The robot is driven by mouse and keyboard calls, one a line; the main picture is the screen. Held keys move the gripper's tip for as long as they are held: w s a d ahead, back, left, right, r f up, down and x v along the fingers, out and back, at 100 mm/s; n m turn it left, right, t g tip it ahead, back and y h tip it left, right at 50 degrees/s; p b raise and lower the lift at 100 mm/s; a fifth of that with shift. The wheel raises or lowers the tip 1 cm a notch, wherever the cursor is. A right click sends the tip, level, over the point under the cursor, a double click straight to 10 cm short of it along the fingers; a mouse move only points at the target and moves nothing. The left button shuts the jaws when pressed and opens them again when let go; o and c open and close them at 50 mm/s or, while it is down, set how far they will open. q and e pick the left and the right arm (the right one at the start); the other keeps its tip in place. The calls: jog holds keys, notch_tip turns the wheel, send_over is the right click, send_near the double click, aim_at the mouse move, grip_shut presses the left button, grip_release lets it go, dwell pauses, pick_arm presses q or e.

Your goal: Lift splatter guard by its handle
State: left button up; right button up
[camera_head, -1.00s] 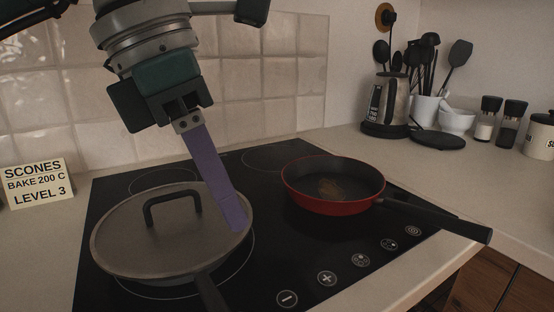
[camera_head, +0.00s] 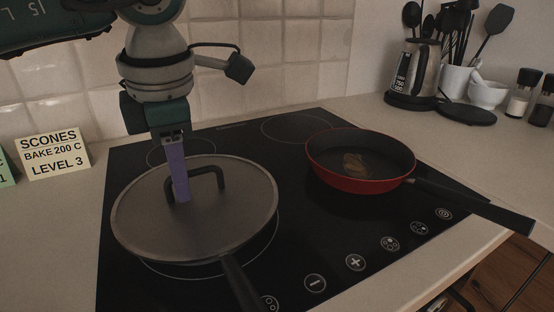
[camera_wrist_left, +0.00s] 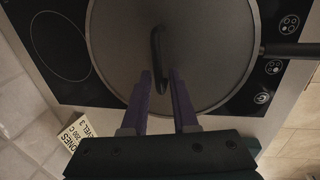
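The splatter guard (camera_head: 240,205) is a round grey lid-like disc with a metal rim, lying flat on a pan whose dark handle (camera_head: 238,283) sticks out toward the front. Its black arched handle (camera_head: 212,172) stands at its centre. My left gripper (camera_head: 181,192) points down at the left part of that handle, its purple fingers low over the disc. In the left wrist view the gripper (camera_wrist_left: 161,76) is open, with the near end of the guard's handle (camera_wrist_left: 157,48) between the fingers. Contact with the handle cannot be told. My right gripper is not in view.
A red frying pan (camera_head: 350,186) with brown food sits on the right of the black hob (camera_head: 290,215). A kettle (camera_head: 414,72), a utensil pot (camera_head: 456,80) and a mortar (camera_head: 487,92) stand at the back right. A scones card (camera_head: 53,155) leans at the left.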

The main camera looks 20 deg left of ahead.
pick_arm(q)
jog(key=shift+w+f, duration=0.1)
jog(key=shift+f, duration=0.15)
grip_shut()
dwell(1.3)
